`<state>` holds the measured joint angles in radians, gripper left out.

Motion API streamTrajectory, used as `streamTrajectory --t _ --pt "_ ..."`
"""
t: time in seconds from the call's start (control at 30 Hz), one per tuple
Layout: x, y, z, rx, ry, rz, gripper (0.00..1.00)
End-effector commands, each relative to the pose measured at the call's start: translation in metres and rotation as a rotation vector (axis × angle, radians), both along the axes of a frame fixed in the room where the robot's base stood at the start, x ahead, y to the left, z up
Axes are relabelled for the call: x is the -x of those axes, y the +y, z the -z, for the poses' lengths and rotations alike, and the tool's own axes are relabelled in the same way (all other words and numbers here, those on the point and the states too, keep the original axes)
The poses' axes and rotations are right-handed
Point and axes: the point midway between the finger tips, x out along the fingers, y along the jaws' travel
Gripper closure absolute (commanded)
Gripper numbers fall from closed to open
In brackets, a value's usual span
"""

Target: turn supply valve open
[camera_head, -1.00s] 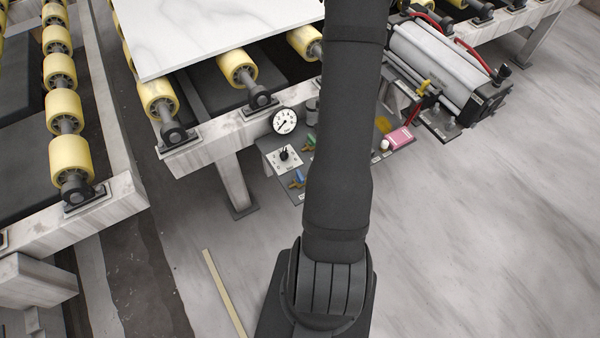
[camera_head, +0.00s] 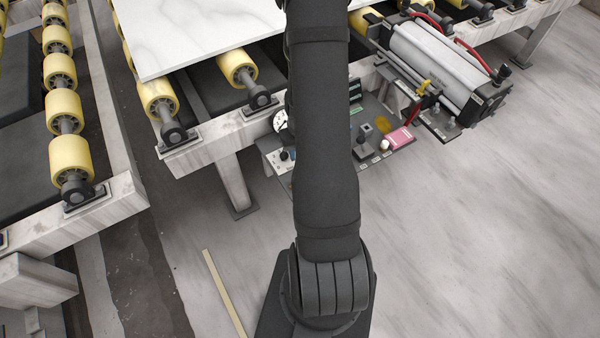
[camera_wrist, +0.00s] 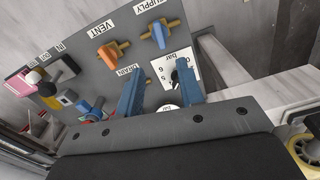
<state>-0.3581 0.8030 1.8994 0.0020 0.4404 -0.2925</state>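In the wrist view the supply valve (camera_wrist: 159,35) has a blue handle on a brass body, beside the SUPPLY label at the panel's top. The handle appears to lie across the body. My gripper (camera_wrist: 160,66) shows there as two blue fingers, spread apart with no handle between them. The fingertips appear below the supply valve in the picture, over the panel; their height above it is unclear. The right finger overlaps the dial plate marked bar. In the head view my arm hides the gripper and the supply valve.
An orange-handled valve (camera_wrist: 107,53) by VENT stands left of the supply valve. A pressure gauge (camera_head: 281,121) and a pink block (camera_head: 397,138) sit at the panel's sides. A roller-frame leg (camera_head: 232,185) stands left; the floor at right is clear.

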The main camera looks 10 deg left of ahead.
Motion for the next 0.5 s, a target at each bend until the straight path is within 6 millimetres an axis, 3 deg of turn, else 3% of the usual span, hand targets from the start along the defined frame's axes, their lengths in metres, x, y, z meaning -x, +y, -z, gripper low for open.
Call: streamTrajectory --t 0.5 --pt "0.001 -0.001 0.083 0.001 0.003 0.001 0.65"
